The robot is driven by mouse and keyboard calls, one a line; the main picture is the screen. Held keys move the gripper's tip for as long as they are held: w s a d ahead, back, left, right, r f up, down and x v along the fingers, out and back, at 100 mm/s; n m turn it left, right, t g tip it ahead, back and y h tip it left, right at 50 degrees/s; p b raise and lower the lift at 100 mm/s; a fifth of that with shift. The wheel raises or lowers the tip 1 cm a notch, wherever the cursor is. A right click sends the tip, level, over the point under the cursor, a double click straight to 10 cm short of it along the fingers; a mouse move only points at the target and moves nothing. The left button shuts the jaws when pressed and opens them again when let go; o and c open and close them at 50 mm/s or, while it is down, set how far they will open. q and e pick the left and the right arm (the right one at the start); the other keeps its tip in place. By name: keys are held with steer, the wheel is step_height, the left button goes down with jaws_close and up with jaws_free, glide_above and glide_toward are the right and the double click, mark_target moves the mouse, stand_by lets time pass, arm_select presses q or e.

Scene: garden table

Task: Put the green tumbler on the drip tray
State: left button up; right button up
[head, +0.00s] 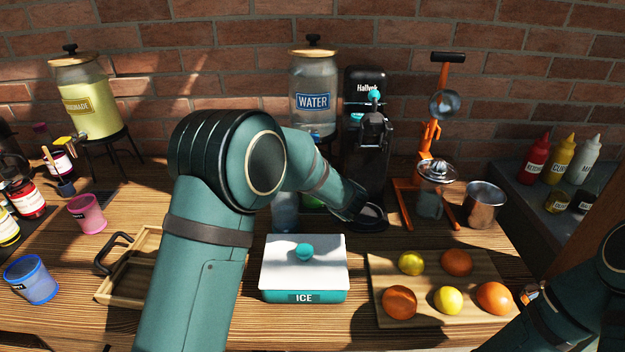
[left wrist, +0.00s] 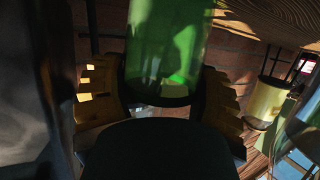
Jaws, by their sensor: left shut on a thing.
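In the left wrist view the green tumbler (left wrist: 165,45) is between the yellow-padded fingers of my left gripper (left wrist: 162,95), which is shut on it. The forearm hides most of the tumbler and the fingers.
A water dispenser (head: 313,88) stands behind my left arm. A white-lidded ice box (head: 304,268) and a fruit board (head: 380,313) are in front. A clear tumbler (head: 285,213) stands close to my forearm. Pink (head: 88,214) and blue (head: 33,281) tumblers are at the left.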

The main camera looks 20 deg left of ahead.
arm_select(q)
steer(key=shift+s+r, duration=0.1)
steer(key=shift+r, duration=0.05)
steer(key=shift+f, duration=0.25)
steer(key=o, duration=1)
steer(key=shift+s+d+r, duration=0.15)
steer(key=shift+d+r, duration=0.1)
steer(key=shift+r, duration=0.1)
steer(key=p+v, duration=0.2)
steer(key=v, duration=0.9)
steer(key=shift+s, duration=0.25)
